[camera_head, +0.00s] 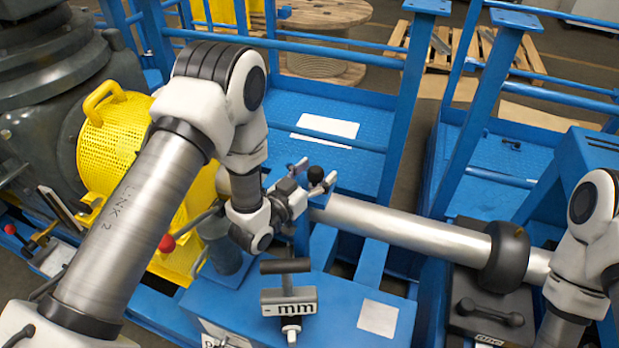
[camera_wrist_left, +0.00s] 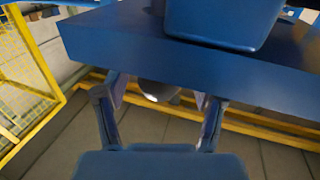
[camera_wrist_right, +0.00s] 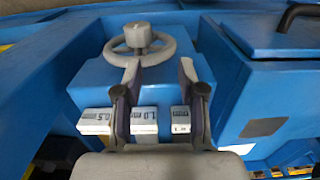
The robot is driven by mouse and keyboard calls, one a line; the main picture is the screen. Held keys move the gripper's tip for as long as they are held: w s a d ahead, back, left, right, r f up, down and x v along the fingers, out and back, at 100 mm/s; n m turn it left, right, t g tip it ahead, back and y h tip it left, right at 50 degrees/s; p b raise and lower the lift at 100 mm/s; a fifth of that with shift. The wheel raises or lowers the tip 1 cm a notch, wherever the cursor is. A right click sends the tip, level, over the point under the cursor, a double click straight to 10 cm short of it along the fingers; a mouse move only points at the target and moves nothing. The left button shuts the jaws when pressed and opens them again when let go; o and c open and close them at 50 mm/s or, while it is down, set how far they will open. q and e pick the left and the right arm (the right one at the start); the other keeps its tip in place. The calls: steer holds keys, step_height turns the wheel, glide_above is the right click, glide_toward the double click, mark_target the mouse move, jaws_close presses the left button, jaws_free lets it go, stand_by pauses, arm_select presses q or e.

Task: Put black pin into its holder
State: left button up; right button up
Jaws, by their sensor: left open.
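A small black ball-shaped head (camera_head: 315,174), which may be the black pin, shows in the head view near the end of the grey pipe. My left gripper (camera_head: 312,182) is open with its fingers close around this head; contact cannot be told. In the left wrist view the open fingers (camera_wrist_left: 158,108) have a dark rounded thing (camera_wrist_left: 158,90) between them, partly hidden under a blue plate. My right gripper (camera_wrist_right: 158,90) is open and empty in the right wrist view, over labelled blocks. I cannot identify the pin's holder.
A T-handled tool with an "mm" block (camera_head: 289,297) stands on the blue bench (camera_head: 340,325) in front of the left gripper. A yellow mesh guard (camera_head: 108,145) lies behind the left arm. A grey handwheel (camera_wrist_right: 141,45) stands beyond the right fingers.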

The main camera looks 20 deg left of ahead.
arm_select(q)
steer(key=shift+s, duration=0.1)
jaws_close()
steer(key=shift+w+r+p, duration=0.2)
steer(key=shift+r+p, duration=0.75)
steer(key=shift+r, duration=0.35)
steer(key=shift+s+r+p, duration=0.15)
steer(key=shift+r+p, duration=1.65)
steer(key=shift+r, duration=1.05)
steer(key=shift+r+p, duration=1.55)
steer(key=shift+r, duration=0.8)
